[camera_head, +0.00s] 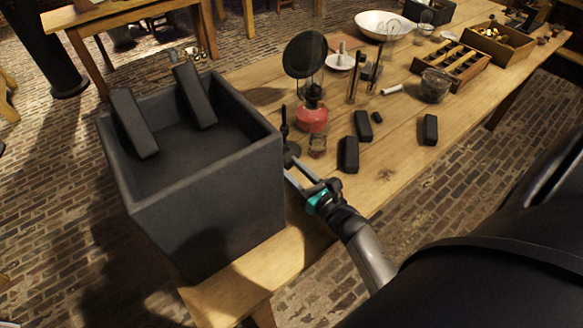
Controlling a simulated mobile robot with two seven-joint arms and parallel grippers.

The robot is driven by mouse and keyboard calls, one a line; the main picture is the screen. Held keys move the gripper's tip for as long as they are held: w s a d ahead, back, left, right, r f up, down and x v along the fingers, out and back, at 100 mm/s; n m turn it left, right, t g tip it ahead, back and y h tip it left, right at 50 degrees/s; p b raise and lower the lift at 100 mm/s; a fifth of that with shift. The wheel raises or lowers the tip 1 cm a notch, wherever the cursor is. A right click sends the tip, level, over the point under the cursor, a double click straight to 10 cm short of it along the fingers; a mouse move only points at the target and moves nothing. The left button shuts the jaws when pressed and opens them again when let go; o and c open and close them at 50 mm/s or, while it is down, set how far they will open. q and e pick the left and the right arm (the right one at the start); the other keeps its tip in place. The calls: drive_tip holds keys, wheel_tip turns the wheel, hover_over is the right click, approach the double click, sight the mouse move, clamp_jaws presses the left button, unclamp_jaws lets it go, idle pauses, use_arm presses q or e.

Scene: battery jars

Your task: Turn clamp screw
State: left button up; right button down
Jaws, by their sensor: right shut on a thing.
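My right gripper (290,165) reaches in from the lower right, over the near end of the wooden table. It is shut at a slim dark upright piece (285,130) with a knob-like top and a wider round lower part, close beside the large grey box. This piece looks like the clamp screw, but it is small and dark, and the fingertips partly cover the contact. Its thread and how far it is turned cannot be made out. My left gripper is not in view.
The large open grey box (225,215) stands left of the gripper, with two dark blocks (133,122) (194,95) at its rim. Beyond the gripper are a small glass jar (317,146), a red-based lamp-like item (312,118) and loose black blocks (349,154). The table's near right is clear.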

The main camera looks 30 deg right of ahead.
drive_tip(key=m, duration=0.6)
drive_tip(key=shift+m, duration=0.4)
drive_tip(key=m, duration=0.3)
drive_tip(key=shift+m, duration=0.4)
drive_tip(key=m+p, duration=0.1)
drive_tip(key=m, duration=0.2)
drive_tip(key=shift+m, duration=0.3)
drive_tip(key=m, duration=0.3)
drive_tip(key=shift+m+p, duration=0.3)
drive_tip(key=shift+p, duration=0.05)
drive_tip(key=m, duration=0.3)
drive_tip(key=shift+m+p, duration=0.3)
drive_tip(key=shift+p, duration=0.05)
drive_tip(key=m+p, duration=0.1)
drive_tip(key=m, duration=0.5)
drive_tip(key=shift+m, duration=0.3)
